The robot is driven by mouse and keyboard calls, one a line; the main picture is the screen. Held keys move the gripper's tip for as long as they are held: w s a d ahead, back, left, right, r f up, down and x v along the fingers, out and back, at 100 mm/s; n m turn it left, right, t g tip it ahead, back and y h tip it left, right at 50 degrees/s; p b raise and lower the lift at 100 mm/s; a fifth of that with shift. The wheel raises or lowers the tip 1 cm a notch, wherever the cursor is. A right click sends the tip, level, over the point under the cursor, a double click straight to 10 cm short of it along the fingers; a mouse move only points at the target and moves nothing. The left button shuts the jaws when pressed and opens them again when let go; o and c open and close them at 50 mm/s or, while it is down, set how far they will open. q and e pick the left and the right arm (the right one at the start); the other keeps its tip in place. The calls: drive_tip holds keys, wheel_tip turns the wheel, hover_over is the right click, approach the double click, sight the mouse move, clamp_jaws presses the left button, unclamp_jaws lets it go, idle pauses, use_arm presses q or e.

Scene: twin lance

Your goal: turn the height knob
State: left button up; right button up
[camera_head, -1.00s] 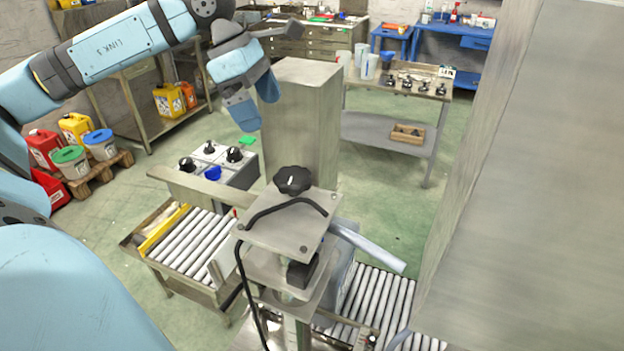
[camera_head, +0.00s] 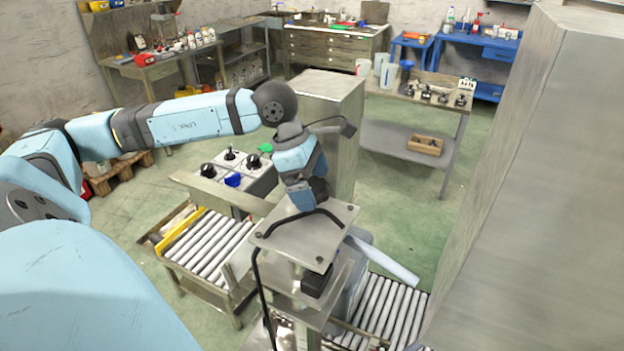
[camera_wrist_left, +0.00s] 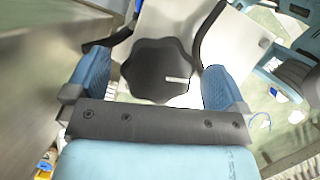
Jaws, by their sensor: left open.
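The height knob is a black lobed knob (camera_wrist_left: 158,68) with a pale mark on its face, on top of a grey metal plate (camera_head: 290,238). My left gripper (camera_head: 303,190) is down at the knob and hides most of it in the head view. In the left wrist view my left gripper (camera_wrist_left: 155,75) is open, with one blue finger on each side of the knob. Gaps show between the fingers and the knob, so the jaws are not closed on it. My right gripper is not in view.
A black cable (camera_head: 262,290) arches over the plate and hangs down its side. A tall grey column (camera_head: 335,110) stands just behind. Roller conveyors (camera_head: 212,245) lie to either side. A control box (camera_head: 235,172) with knobs stands at left. A large grey panel (camera_head: 530,200) fills the right.

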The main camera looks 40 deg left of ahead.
use_arm(q)
drive_tip(key=shift+f, duration=0.1)
drive_tip(key=c, duration=0.9)
